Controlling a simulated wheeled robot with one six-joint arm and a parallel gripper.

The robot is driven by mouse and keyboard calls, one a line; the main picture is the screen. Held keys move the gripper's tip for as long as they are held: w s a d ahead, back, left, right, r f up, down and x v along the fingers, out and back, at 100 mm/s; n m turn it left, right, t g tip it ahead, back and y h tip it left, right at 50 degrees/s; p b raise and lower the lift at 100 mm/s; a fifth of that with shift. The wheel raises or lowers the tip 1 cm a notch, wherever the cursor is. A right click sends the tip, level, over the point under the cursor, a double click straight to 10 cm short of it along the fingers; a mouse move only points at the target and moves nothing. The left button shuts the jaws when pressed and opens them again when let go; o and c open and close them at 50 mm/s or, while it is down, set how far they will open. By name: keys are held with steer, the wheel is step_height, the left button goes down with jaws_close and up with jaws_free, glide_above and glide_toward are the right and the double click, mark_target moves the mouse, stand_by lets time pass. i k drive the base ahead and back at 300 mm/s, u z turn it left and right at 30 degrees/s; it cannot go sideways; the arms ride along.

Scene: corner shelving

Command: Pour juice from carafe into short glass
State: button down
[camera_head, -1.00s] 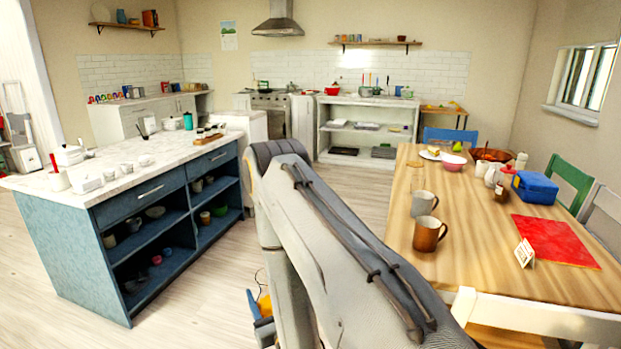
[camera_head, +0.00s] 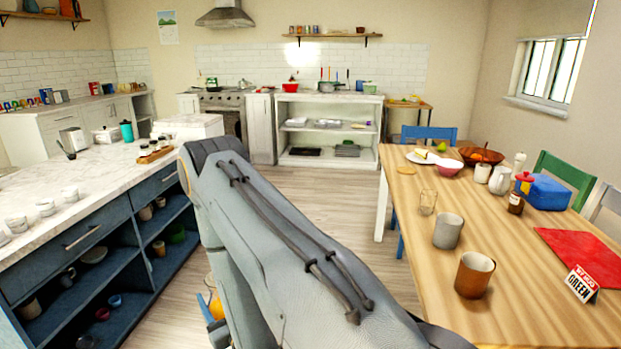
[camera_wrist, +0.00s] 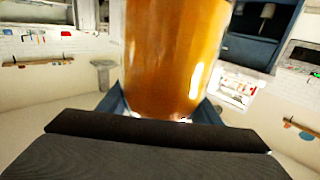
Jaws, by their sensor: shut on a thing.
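The carafe (camera_wrist: 175,60) fills the upper middle of the wrist view, with amber-orange juice inside. My gripper (camera_wrist: 160,108) is shut on it, with a blue finger on each side. In the head view part of the carafe (camera_head: 215,303) shows low beside my arm, over the floor between island and table; the arm hides the rest. A short clear glass (camera_head: 428,202) stands upright on the left side of the wooden table (camera_head: 400,235), apart from my gripper. Its inside looks empty.
A grey mug (camera_head: 448,231) and a brown mug (camera_head: 474,275) stand nearer than the glass. A plate (camera_head: 420,157), pink bowl (camera_head: 449,167) and wooden bowl (camera_head: 482,157) sit behind it. The blue island (camera_head: 100,240) is at left, with open floor between.

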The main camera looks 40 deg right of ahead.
mark_target(428, 198)
steer(key=i, duration=2.9)
steer(key=z, duration=2.8)
